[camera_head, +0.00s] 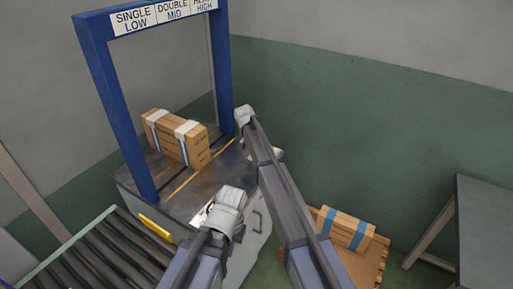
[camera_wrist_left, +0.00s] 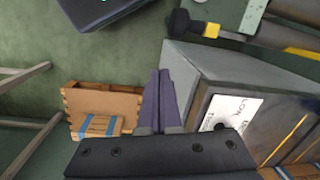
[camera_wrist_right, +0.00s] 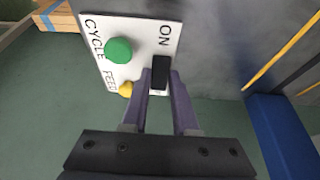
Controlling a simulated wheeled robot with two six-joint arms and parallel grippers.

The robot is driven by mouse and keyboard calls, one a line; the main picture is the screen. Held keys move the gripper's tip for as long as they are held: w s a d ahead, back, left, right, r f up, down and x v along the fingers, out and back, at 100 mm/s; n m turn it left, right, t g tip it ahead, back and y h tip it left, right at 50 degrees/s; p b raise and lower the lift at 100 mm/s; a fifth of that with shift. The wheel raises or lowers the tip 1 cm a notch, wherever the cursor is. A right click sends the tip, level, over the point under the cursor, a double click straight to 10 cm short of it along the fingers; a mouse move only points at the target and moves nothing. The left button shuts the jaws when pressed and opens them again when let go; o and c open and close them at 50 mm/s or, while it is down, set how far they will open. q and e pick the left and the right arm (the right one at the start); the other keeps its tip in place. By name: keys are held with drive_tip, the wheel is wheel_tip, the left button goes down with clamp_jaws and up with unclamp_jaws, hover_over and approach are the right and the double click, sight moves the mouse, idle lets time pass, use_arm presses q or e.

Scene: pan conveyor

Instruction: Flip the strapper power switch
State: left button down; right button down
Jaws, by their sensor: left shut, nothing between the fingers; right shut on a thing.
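The power switch (camera_wrist_right: 159,74) is a black rocker on a white panel (camera_wrist_right: 133,40), below the word ON, in the right wrist view. My right gripper (camera_wrist_right: 162,80) has its fingertips closed at this switch, one finger on each side of its lower part. Which way the rocker is tipped I cannot tell. The strapper (camera_head: 190,207) is a grey machine with a blue arch (camera_head: 97,55). My right gripper shows at the machine's far side in the head view (camera_head: 243,116). My left gripper (camera_wrist_left: 160,80) is shut and empty beside the machine's near side, close to a white dial panel (camera_wrist_left: 232,112).
A green CYCLE button (camera_wrist_right: 118,50) and yellow FEED button (camera_wrist_right: 126,88) sit close to the switch. A roller conveyor (camera_head: 105,255) and grey table (camera_head: 485,225) flank the machine.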

drive_tip(key=shift+w+d+r+g+y+p, duration=0.15)
drive_tip(key=shift+w+r+g+y+p, duration=0.15)
drive_tip(key=shift+w+g+y+p, duration=0.4)
drive_tip(key=shift+d+f+g+p, duration=0.1)
drive_tip(key=shift+g+p, duration=0.2)
drive_tip(key=shift+g, duration=0.1)
drive_tip(key=shift+f+g+y, duration=0.1)
drive_tip(key=shift+g+y, duration=0.2)
drive_tip(key=shift+g, duration=0.2)
drive_tip(key=shift+s+g+y, duration=0.2)
drive_tip(key=shift+g+y, duration=0.1)
drive_tip(key=shift+g, duration=0.1)
drive_tip(key=c, duration=0.7)
unclamp_jaws()
